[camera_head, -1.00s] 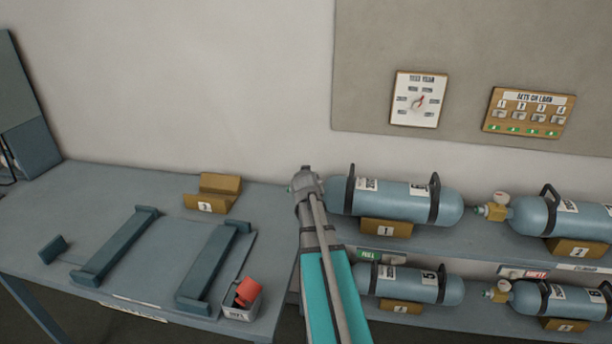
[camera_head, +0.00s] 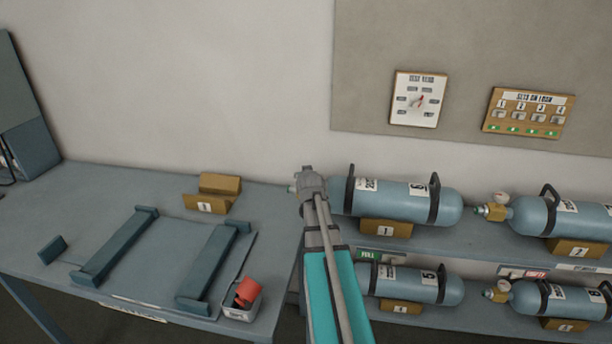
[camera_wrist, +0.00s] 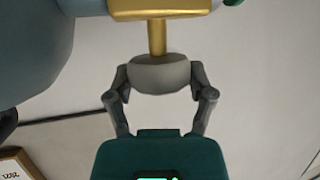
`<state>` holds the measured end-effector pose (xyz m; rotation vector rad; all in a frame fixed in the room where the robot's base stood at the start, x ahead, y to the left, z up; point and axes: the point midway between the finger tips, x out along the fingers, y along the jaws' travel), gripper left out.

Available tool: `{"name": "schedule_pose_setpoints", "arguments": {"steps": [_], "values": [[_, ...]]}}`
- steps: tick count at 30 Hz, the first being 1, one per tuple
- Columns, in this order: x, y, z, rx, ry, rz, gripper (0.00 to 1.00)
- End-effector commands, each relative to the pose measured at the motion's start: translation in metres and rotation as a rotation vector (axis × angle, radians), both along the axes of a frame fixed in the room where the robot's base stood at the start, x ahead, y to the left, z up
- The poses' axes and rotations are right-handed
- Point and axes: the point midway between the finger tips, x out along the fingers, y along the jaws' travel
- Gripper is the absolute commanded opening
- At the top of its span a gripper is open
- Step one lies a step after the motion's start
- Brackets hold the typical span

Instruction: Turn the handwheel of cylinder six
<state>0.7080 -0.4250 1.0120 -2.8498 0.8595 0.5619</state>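The upper left blue cylinder (camera_head: 395,201) lies on its side on the shelf, valve end to the left. Its tag looks like a six, but is small and tilted. My gripper (camera_head: 308,180) is at that valve end and hides most of the valve. In the wrist view, a pale grey handwheel (camera_wrist: 160,75) sits on a brass stem (camera_wrist: 157,38) below a brass valve block (camera_wrist: 155,8). My gripper's fingers (camera_wrist: 161,82) are on both sides of the handwheel and look in contact with it. Part of the cylinder body (camera_wrist: 35,45) shows at left.
Another cylinder (camera_head: 412,284) lies on the shelf below, close to my arm. More cylinders (camera_head: 565,217) lie to the right. The bench at left holds an empty wooden cradle (camera_head: 213,193), blue rails (camera_head: 118,247) and a small bin (camera_head: 240,312) with a red item.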

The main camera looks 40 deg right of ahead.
Motion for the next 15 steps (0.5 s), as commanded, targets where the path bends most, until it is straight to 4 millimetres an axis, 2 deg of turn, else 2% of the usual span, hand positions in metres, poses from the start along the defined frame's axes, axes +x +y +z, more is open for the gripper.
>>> {"name": "schedule_pose_setpoints", "arguments": {"steps": [1,4,15], "values": [[0.0009,0.0,0.0001,0.0,0.0,0.001,0.81],[0.0006,0.0002,-0.0001,0.0,0.0,0.0,1.0],[-0.0002,0.0005,-0.0003,0.001,0.002,0.0,1.0]]}}
